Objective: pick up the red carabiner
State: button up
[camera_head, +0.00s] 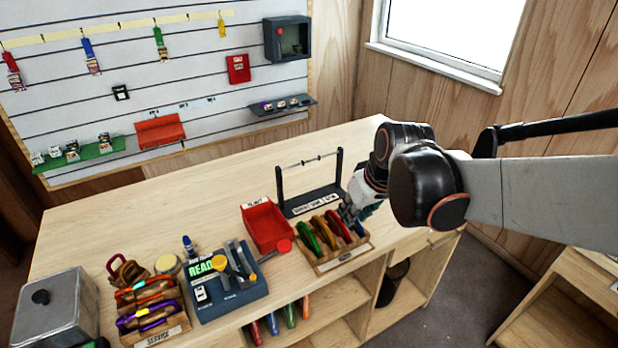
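The red carabiner (338,226) stands in a wooden rack (343,262) at the front of the bench, in a row with others. A green carabiner (307,239) and an orange one (323,232) are to its left. A blue one to its right is partly hidden by my gripper. My gripper (347,214) points down at the right end of the rack, very close to the red and blue carabiners. Its fingers are small and partly hidden, so I cannot tell whether they are open or touching anything.
A black stand with a crossbar (312,198) rises just behind the rack. A red bin (266,226) and a dark blue device (226,292) are to the left. Further left are another carabiner rack (155,325) and a metal box (56,308). The bench's back left is clear.

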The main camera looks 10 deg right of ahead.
aim_at(337, 218)
jog(key=shift+n+g, duration=0.3)
jog(key=shift+n, duration=0.2)
jog(key=w+f, duration=0.3)
jog(key=f, duration=0.1)
jog(key=w+f, duration=0.4)
jog(key=shift+w+a, duration=0.1)
jog(key=shift+w, duration=0.2)
jog(key=shift+w+b+x, duration=0.1)
jog(key=shift+b+x, duration=0.55)
jog(key=shift+x, duration=0.7)
jog(key=shift+w+b+x, duration=0.15)
jog(key=shift+b+x, duration=0.45)
jog(key=shift+x, duration=0.75)
jog(key=shift+r, duration=0.15)
grip_shut()
